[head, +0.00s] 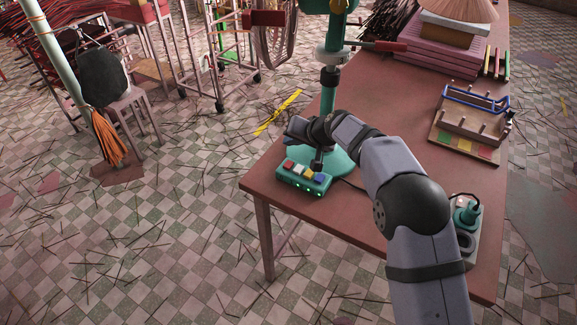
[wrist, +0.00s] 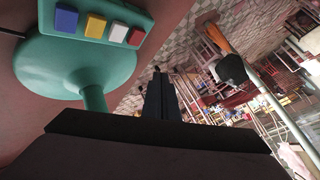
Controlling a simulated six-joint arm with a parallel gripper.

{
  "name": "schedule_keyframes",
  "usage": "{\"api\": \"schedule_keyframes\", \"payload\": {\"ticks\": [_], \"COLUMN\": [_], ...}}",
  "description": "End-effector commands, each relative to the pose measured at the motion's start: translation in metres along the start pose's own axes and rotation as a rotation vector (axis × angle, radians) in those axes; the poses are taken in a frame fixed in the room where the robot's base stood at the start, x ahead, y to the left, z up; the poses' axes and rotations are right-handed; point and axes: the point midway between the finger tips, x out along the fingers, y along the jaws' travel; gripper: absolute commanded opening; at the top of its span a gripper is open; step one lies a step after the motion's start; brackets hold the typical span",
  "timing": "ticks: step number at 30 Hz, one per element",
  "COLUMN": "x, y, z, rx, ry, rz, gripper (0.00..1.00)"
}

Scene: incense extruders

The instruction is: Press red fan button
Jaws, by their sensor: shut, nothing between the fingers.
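A teal button box (head: 303,181) sits at the table's left front, beside the fan's round base (head: 340,162). Its red button (head: 289,165) is at the left end, followed by white, yellow and blue buttons. In the wrist view the red button (wrist: 135,37) is at the right end of the box (wrist: 105,35). My gripper (wrist: 156,70) is shut and empty, with dark fingers just below and right of the red button in that picture. The fingertips are apart from the button. In the head view my wrist is above and behind the box, and the exact fingertip position is hard to tell.
The green fan pole (head: 329,98) rises close to my wrist; its lower part (wrist: 94,99) shows in the wrist view. A wooden rack (head: 470,115) and pink stacked boxes (head: 430,52) stand farther back. A teal device (head: 466,212) is at right.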

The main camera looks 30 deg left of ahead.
Motion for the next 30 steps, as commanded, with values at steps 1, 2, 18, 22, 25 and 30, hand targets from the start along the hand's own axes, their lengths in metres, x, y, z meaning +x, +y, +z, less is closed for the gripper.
{"api": "schedule_keyframes", "payload": {"ticks": [1, 2, 18, 22, 25, 30], "x": [0.007, 0.009, 0.044, 0.045, 0.045, 0.045], "y": [0.005, 0.007, 0.032, 0.033, 0.033, 0.032], "z": [0.005, 0.007, 0.032, 0.033, 0.033, 0.033], "rx": [0.001, 0.001, 0.0, -0.001, 0.0, 0.0], "ry": [-0.001, -0.001, 0.0, 0.0, 0.0, 0.0], "rz": [0.0, 0.0, -0.001, -0.001, -0.001, -0.001], "gripper": [0.0, 0.0, 0.0, 0.0, 0.0, 0.0]}}
